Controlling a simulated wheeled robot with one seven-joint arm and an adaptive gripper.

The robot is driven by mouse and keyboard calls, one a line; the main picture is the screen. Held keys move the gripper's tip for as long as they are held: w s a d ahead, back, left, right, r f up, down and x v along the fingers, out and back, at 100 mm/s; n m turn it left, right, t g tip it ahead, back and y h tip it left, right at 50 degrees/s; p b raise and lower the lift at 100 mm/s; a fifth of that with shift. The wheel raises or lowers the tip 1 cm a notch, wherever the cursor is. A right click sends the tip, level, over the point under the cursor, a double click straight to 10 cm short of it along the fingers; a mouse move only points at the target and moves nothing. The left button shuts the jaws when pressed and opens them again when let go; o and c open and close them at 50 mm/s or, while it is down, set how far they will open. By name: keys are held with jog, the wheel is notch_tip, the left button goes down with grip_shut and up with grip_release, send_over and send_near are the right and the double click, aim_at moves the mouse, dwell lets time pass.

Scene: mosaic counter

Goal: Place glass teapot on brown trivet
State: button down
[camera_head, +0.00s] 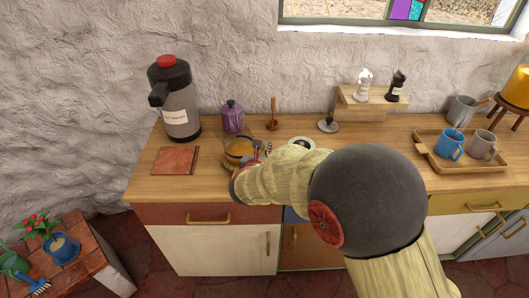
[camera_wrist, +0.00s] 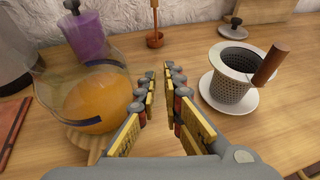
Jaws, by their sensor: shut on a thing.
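The glass teapot (camera_wrist: 95,100), clear with orange-amber tea, is left of my gripper (camera_wrist: 162,78) in the wrist view. In the head view, the teapot (camera_head: 237,152) is just beyond my gripper (camera_head: 258,155). My gripper is shut on the teapot at its near side; the clear handle is hard to make out between the fingers. A pale wooden round base (camera_wrist: 78,136) shows under the teapot; I cannot tell whether they touch. The brown trivet (camera_head: 175,160), a flat square, lies left of the teapot, and its edge (camera_wrist: 12,125) shows in the wrist view.
A hot-water dispenser (camera_head: 177,105) stands behind the trivet. A purple canister (camera_head: 232,116) and a wooden tool on a stand (camera_head: 272,115) are behind the teapot. A strainer on a white saucer (camera_wrist: 236,75) is right of my gripper. The trivet's top is clear.

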jog(key=shift+r, duration=0.2)
jog(key=c, duration=2.3)
grip_release()
jog(key=shift+f, duration=0.25)
jog(key=shift+c, duration=0.2)
jog(key=o, duration=0.4)
jog(key=shift+c, duration=0.2)
jog(key=shift+o, duration=0.3)
jog(key=shift+r, duration=0.1)
